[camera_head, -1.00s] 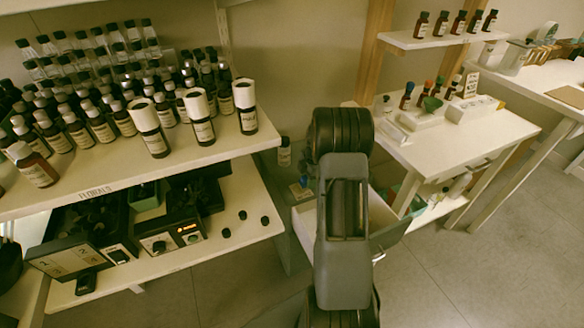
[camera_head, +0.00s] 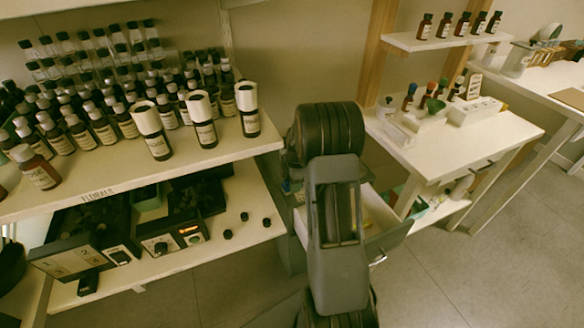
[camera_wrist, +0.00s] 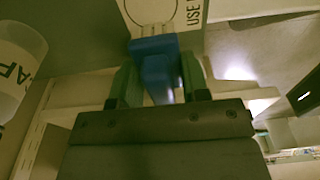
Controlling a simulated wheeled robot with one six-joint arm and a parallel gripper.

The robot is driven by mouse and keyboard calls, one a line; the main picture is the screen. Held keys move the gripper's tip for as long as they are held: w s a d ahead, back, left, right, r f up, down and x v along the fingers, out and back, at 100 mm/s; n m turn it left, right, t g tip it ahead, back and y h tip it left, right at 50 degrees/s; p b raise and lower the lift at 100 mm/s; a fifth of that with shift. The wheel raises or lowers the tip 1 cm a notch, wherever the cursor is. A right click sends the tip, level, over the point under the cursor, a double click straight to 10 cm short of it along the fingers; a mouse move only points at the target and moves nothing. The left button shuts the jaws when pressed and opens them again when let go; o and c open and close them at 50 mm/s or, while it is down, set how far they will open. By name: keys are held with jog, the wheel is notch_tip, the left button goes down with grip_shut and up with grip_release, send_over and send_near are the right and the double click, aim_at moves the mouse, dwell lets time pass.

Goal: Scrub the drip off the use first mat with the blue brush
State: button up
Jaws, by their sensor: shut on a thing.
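In the wrist view, my gripper (camera_wrist: 158,80) is shut on the blue brush (camera_wrist: 155,65), which sits between its green fingers. Just past the brush, at the top of the view, is a white mat (camera_wrist: 191,14) with a dark circle outline and lettering that starts with "USE". The brush end overlaps the mat's lower edge in the picture; I cannot tell whether they touch. No drip can be made out on the visible part of the mat. In the head view, my arm hides the gripper and brush.
In the wrist view, a whitish labelled container (camera_wrist: 18,65) stands at the left. In the head view, a shelf (camera_head: 225,150) crowded with bottles is left of my arm. A white table (camera_head: 462,146) with small bottles and an open drawer (camera_head: 388,232) are at the right.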

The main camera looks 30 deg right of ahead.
jog(key=shift+s+r, duration=0.1)
jog(key=shift+r, duration=0.7)
jog(key=shift+r+p, duration=1.75)
jog(key=shift+r, duration=0.7)
